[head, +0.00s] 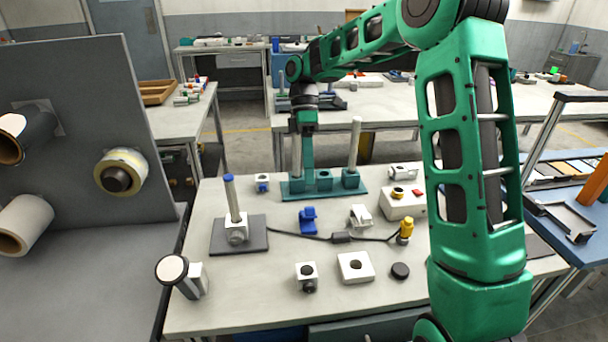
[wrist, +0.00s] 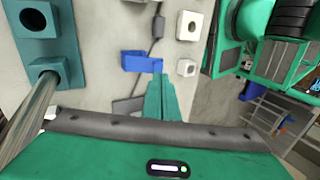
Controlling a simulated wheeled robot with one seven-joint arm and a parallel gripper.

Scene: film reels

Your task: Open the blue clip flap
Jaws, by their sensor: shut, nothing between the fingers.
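The blue clip (head: 308,221) stands near the middle of the white table in the head view. In the wrist view the blue clip (wrist: 140,62) lies just beyond and slightly left of my fingertips. My gripper (wrist: 158,78) is shut and empty, its green fingers together. Its tips overlap the clip's lower right edge in the picture; I cannot tell whether they touch it. In the head view my gripper (head: 307,158) hangs behind the clip, in front of the teal rack. I cannot make out how far the clip's flap is raised.
The teal rack (head: 324,188) with upright posts stands behind the clip. A white clip (head: 360,216) is to its right, and a grey base with a blue-tipped post (head: 237,235) to its left. A black cable (head: 290,233) runs close by. White blocks (head: 355,267) stand in front.

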